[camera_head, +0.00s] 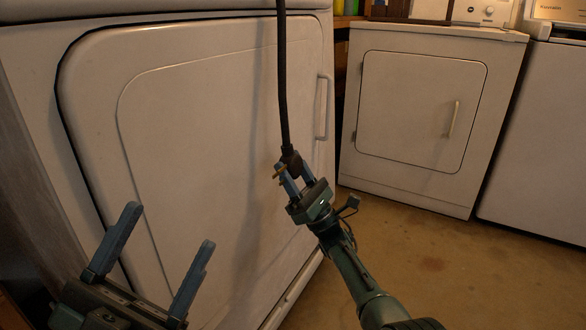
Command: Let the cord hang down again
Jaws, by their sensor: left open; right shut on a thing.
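A black cord (282,80) comes down from the top edge of the picture, in front of the large white machine's door. Its lower end, a dark plug with a small brass-coloured part (280,173), is at the jaws of my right gripper (294,175). The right gripper is shut on this end, with the cord nearly straight above it. My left gripper (160,255) is open and empty at the lower left, in front of the white door and apart from the cord. The cord's upper end is out of view.
The large white machine (200,110) fills the left, with a door handle (322,107) near its right edge. A white dryer (425,110) and another white appliance (540,140) stand behind at the right. The brown floor (470,270) at the lower right is clear.

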